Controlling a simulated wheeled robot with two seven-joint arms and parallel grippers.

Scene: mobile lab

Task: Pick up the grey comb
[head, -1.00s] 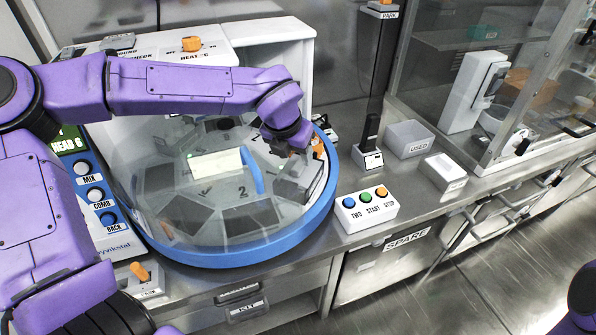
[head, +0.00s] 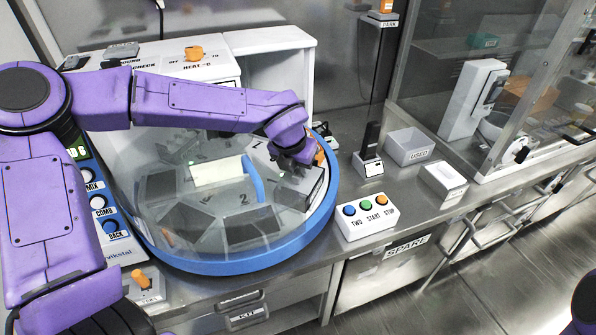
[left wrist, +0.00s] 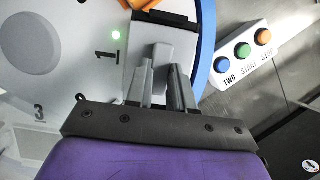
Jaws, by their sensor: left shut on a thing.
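The grey comb (left wrist: 161,57) shows in the left wrist view as a light grey upright piece at the station marked 1 on the round blue-rimmed machine (head: 262,262). My left gripper (left wrist: 163,75) is shut on it, with a finger on either side of its near end. In the head view my left gripper (head: 300,165) is at the right side of the round machine, beside the blue rim. There the wrist hides most of the comb. I cannot tell whether the comb is clear of its seat. My right gripper is out of view.
A white box with TWO, START and STOP buttons (head: 366,222) stands right of the blue rim. Behind it are a black upright piece on a white base (head: 370,150), a bin marked USED (head: 408,147) and a small white box (head: 443,181). Bare steel counter lies between them.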

